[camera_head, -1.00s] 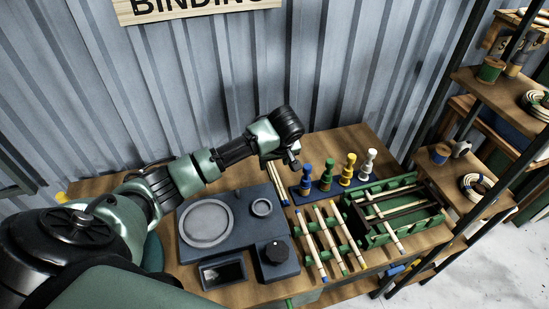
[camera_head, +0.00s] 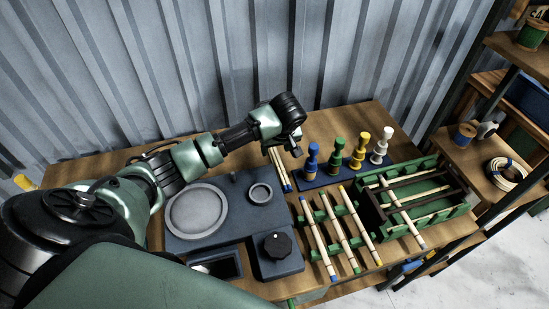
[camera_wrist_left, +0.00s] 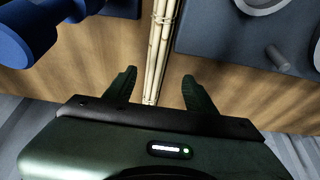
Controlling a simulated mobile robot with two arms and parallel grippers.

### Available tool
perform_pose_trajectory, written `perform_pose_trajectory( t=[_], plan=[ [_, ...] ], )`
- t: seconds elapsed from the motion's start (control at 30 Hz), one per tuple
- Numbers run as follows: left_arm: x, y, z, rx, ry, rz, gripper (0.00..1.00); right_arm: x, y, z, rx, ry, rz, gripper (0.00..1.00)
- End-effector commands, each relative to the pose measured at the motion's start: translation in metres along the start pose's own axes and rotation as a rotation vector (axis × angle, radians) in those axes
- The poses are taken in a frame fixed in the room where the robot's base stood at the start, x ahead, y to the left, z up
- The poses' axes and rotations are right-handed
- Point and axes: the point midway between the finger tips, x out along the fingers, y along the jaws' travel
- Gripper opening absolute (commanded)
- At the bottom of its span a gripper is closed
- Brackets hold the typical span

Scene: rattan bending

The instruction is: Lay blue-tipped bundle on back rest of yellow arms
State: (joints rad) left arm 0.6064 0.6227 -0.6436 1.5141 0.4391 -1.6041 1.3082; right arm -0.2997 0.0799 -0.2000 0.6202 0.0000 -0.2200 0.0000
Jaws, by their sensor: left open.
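A slim pale rattan bundle (camera_head: 279,168) with blue tips at its near end lies on the table, left of the coloured posts. My left gripper (camera_head: 296,149) is open at its far end. In the left wrist view the tied bundle (camera_wrist_left: 160,35) runs between the spread fingers of the gripper (camera_wrist_left: 158,76), with gaps on both sides. A yellow piece (camera_head: 25,182) shows at the far left, partly hidden by my arm; I cannot tell whether it is the yellow arms. My right gripper is out of view.
Blue, green, yellow and white posts stand on a blue base (camera_head: 336,179). In front, several sticks lie across a green rack (camera_head: 320,215). A green frame (camera_head: 437,209) stands at right. A dark blue unit (camera_head: 232,228) with a round plate is left of the rack.

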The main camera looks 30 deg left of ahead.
Motion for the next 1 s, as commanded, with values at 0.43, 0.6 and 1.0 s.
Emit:
perform_pose_trajectory(
  t=[0.43,0.6,1.0],
  plan=[
    [0.047,0.008,-0.012,-0.001,0.000,-0.003,0.55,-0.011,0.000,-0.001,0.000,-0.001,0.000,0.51],
    [0.066,0.007,-0.011,0.000,0.000,-0.001,0.55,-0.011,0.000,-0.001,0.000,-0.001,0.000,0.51],
    [0.068,0.008,-0.011,0.001,0.001,0.000,0.22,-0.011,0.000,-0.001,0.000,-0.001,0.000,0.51]
  ],
)
